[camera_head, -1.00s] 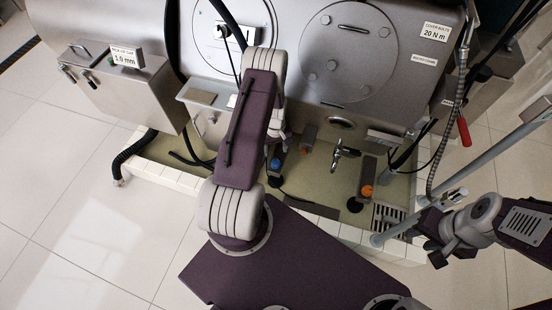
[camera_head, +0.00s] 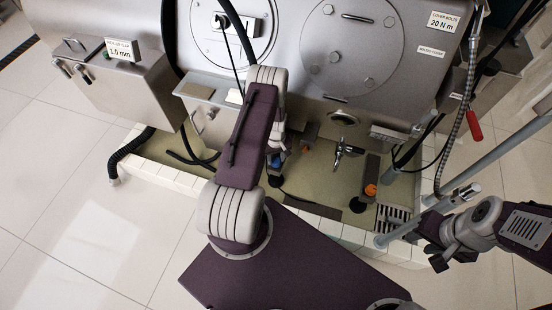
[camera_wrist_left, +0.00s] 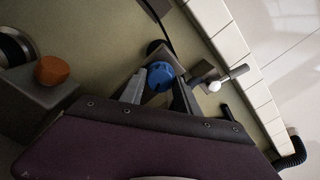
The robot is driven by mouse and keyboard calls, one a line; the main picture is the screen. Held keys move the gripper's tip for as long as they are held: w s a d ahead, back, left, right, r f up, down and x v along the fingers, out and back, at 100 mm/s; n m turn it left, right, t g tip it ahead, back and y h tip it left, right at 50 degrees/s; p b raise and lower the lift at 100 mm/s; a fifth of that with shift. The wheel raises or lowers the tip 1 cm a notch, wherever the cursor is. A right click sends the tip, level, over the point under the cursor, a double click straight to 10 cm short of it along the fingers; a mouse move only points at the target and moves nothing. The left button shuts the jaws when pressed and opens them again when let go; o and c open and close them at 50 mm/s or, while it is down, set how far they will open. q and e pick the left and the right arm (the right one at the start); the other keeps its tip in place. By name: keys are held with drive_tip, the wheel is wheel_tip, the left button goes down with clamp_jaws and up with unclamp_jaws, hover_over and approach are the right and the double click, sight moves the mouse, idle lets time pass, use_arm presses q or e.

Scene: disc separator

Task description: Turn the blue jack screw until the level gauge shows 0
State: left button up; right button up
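The blue jack screw (camera_head: 277,161) stands low at the base of the steel machine, partly covered by my left arm in the head view. In the left wrist view its round blue head (camera_wrist_left: 160,75) shows between the fingertips. My left gripper (camera_wrist_left: 159,82) is open, with one finger on each side of the blue head; contact is unclear. My right gripper (camera_head: 441,259) is at the lower right of the head view, away from the screw; its finger gap is unclear. I cannot make out a level gauge reading.
Orange knobs stand nearby, one at the right (camera_head: 370,190) in the head view and one at the left (camera_wrist_left: 52,70) in the wrist view. A metal tap (camera_head: 346,150) sits between. A pale tiled curb (camera_head: 160,170) edges the floor pit. A grey pole (camera_head: 480,180) crosses near my right arm.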

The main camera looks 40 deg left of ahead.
sight(276, 160)
use_arm(q)
clamp_jaws()
drive_tip(key=shift+r+m+p, duration=0.1)
drive_tip(key=shift+m+p, duration=0.2)
drive_tip(key=shift+m, duration=0.6)
drive_tip(key=m, duration=0.2)
drive_tip(key=shift+m, duration=0.4)
drive_tip(key=o, duration=0.7)
unclamp_jaws()
drive_tip(key=shift+c, duration=0.2)
wheel_tip(276, 160, up, 9)
drive_tip(key=p, duration=0.4)
